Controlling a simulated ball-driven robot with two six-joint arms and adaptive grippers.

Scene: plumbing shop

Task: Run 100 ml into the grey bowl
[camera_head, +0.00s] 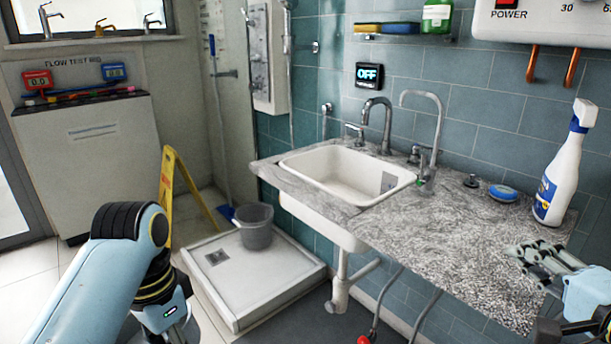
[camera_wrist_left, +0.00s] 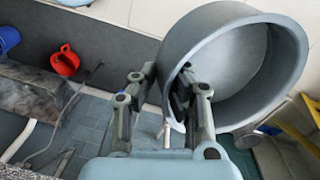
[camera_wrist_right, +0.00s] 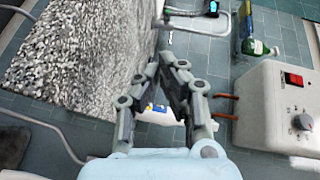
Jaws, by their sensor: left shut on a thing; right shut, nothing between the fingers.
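The grey bowl (camera_wrist_left: 238,70) shows large in the left wrist view, tilted, its round opening facing the camera. My left gripper (camera_wrist_left: 163,85) is shut on the bowl's rim at its left side. The bowl and the left fingers are not seen in the head view, only part of my left arm. A curved tap (camera_head: 385,112) stands at the white sink (camera_head: 310,158), and a taller slim tap (camera_head: 438,125) stands right of it. A display (camera_head: 369,75) on the wall reads OFF. My right gripper (camera_head: 535,258) is shut and empty over the counter's right end; it also shows in the right wrist view (camera_wrist_right: 170,65).
A heater (camera_head: 550,22) hangs at upper right.

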